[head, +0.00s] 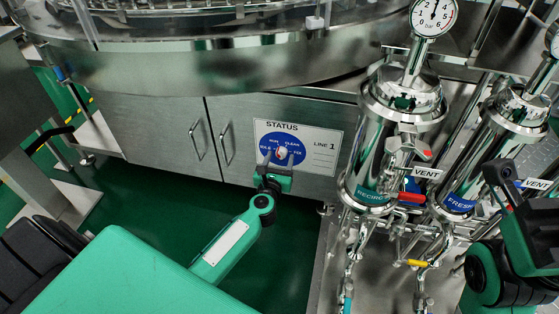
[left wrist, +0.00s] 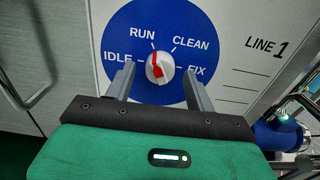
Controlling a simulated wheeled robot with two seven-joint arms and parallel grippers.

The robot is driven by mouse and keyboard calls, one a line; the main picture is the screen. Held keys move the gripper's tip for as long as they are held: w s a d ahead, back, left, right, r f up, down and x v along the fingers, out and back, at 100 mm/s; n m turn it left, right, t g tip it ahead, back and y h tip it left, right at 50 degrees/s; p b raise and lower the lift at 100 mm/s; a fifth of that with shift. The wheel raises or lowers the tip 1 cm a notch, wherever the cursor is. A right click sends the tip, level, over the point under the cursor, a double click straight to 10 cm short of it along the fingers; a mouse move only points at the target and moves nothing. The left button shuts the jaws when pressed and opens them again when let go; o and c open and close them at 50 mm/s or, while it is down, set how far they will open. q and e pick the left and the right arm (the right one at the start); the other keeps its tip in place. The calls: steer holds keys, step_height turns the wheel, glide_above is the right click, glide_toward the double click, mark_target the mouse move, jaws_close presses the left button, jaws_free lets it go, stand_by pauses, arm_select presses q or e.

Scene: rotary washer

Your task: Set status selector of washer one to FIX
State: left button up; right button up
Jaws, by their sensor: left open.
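The status selector is a small round white knob (left wrist: 160,68) with a red pointer mark, on a blue disc (left wrist: 160,18) labelled IDLE, RUN, CLEAN and FIX. The red mark points up and slightly left, toward RUN. The disc is on a white LINE 1 status plate (head: 325,150) on the washer's lower front. My left gripper (head: 279,158) is open in front of the disc. Its two fingers lie on either side of the knob, with visible gaps in the left wrist view. My right arm shows at the right edge of the head view; its finger state is unclear.
Steel cabinet doors with two handles (head: 226,143) lie left of the plate. Steel filter housings (head: 375,150) with a gauge (head: 433,16), valves and VENT tags stand to the right. The green floor (head: 285,250) below the plate is clear.

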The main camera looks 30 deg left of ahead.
arm_select(q)
steer(key=shift+w+a, duration=0.1)
steer(key=shift+w, duration=0.15)
steer(key=c, duration=1)
steer(key=shift+o, duration=0.2)
steer(key=shift+r, duration=0.1)
